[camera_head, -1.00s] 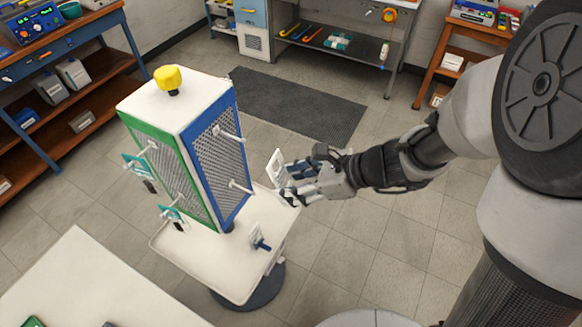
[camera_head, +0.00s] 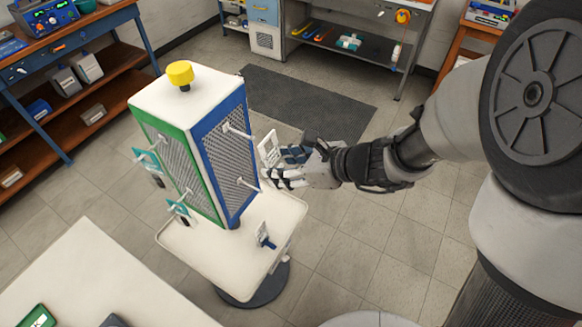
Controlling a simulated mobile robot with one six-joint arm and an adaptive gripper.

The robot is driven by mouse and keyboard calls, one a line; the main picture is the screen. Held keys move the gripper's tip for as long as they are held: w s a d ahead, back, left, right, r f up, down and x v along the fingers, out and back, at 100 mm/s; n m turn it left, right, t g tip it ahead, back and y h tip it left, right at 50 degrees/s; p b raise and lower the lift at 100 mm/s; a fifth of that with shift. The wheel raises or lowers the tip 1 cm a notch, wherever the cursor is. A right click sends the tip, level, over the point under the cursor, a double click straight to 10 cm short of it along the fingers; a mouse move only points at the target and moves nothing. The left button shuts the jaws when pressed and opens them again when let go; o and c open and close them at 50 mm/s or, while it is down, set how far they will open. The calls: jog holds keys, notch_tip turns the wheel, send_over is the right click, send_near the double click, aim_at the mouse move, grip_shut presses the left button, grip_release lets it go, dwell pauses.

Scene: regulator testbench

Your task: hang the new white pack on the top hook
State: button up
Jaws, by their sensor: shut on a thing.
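My gripper (camera_head: 288,168) is shut on the white pack (camera_head: 269,148), a flat upright white card. It holds the pack just right of the rack's blue-framed face (camera_head: 222,150). The top hook (camera_head: 238,131) on that face is a white peg jutting out to the right, with nothing on it. The pack is close to the hook's tip; I cannot tell whether they touch.
The rack has a yellow knob (camera_head: 180,73) on top. Teal packs (camera_head: 149,161) hang on its green-framed side. A small white and blue pack (camera_head: 264,236) is on the white tray base (camera_head: 205,262). A white table (camera_head: 70,285) is at lower left.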

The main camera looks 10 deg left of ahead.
jog(key=shift+w+a+f, duration=0.1)
jog(key=shift+w+a, duration=0.2)
jog(key=shift+a, duration=0.45)
jog(key=shift+w+a+f, duration=0.1)
jog(key=shift+w+a, duration=0.2)
jog(key=shift+a, duration=0.4)
jog(key=shift+w+a, duration=0.3)
jog(key=shift+a, duration=0.45)
jog(key=shift+w+a+f+b, duration=0.25)
jog(key=shift+a+f+b, duration=0.1)
jog(key=shift+a+b, duration=0.3)
jog(key=o, duration=1.2)
jog(key=shift+c, duration=0.2)
